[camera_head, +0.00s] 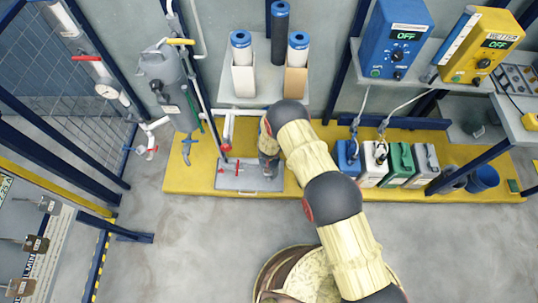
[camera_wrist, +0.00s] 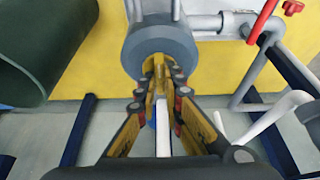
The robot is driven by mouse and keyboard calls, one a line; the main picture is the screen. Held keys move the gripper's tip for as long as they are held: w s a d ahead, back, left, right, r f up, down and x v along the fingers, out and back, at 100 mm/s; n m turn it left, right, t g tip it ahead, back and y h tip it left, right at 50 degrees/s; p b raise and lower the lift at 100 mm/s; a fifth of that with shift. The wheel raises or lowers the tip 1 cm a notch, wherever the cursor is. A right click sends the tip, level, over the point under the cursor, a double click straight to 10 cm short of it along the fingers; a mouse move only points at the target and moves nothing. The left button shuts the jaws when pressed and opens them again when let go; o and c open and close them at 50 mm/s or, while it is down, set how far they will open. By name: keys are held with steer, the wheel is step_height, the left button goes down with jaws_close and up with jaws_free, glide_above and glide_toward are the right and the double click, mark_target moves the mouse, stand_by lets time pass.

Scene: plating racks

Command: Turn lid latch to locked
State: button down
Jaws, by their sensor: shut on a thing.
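In the wrist view a grey round housing (camera_wrist: 143,45) with a rounded lid end stands in front of a yellow surface. My gripper (camera_wrist: 160,68) reaches up to the middle of the lid. Its yellow and black fingers are closed together on the lid latch, which they mostly hide. A pale bar (camera_wrist: 163,115) shows between the fingers. I cannot tell the latch's angle or whether it is locked. In the head view my arm comes down over the yellow platform, and my wrist hides the latch.
Grey pipes and a red valve handle (camera_wrist: 262,20) lie close right of my gripper in the wrist view. A dark green cylinder (camera_wrist: 42,35) is at left. In the head view, jugs (camera_head: 375,165) stand on the yellow platform (camera_head: 205,150) right of my arm; floor in front is clear.

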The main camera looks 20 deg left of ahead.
steer(key=shift+m, duration=0.3)
steer(key=m+h, duration=0.1)
steer(key=m, duration=0.3)
steer(key=shift+a+h, duration=0.2)
steer(key=shift+h, duration=0.2)
steer(key=m+h+b, duration=0.1)
steer(key=m, duration=0.1)
steer(key=m+b, duration=0.2)
steer(key=m, duration=0.1)
steer(key=shift+w+a+f+g+h, duration=0.1)
steer(key=shift+a+f+g+h, duration=0.05)
steer(key=shift+g+h, duration=0.2)
steer(key=m+g+h+b, duration=0.1)
steer(key=m+b, duration=0.2)
steer(key=m, duration=0.1)
steer(key=shift+m, duration=0.4)
steer(key=shift+w+m+g+h+b, duration=0.1)
steer(key=shift+m+g+h+b, duration=0.45)
steer(key=shift+m, duration=1.05)
steer(key=c, duration=1.9)
jaws_free()
